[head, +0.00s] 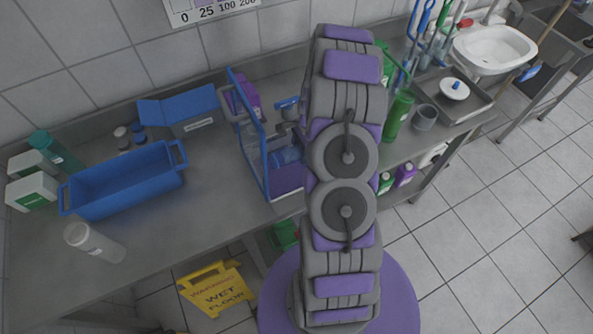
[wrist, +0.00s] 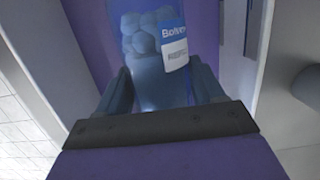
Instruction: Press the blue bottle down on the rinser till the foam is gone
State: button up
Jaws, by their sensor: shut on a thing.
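In the wrist view a translucent blue bottle (wrist: 150,75) with a blue and white label (wrist: 174,46) stands between the two dark fingers of my gripper (wrist: 163,82). The gripper is shut on it. Pale rounded lumps, which look like foam, fill the upper visible part of the bottle. Purple panels lie behind it. In the head view a blue-framed rack (head: 262,148) stands on the bench, and a blue bottle-like shape (head: 286,156) shows inside it. My arm hides my gripper there. The rinser's nozzle and the bottle's mouth are not visible.
Green bottles (head: 398,115) and a tray (head: 455,100) are right of my arm. A yellow wet-floor sign (head: 215,288) stands below.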

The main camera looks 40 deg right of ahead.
aim_at(298, 146)
jog(key=shift+a+p+v, duration=0.25)
jog(key=shift+p+v, duration=0.3)
jog(key=shift+v, duration=0.65)
jog(key=shift+a+p+v, duration=0.25)
jog(key=shift+p+v, duration=0.3)
jog(key=shift+v, duration=0.65)
jog(key=shift+a+p+v, duration=0.25)
jog(key=shift+p+v, duration=0.3)
jog(key=shift+v, duration=0.6)
jog(key=shift+w+r, duration=0.15)
jog(key=shift+w, duration=0.05)
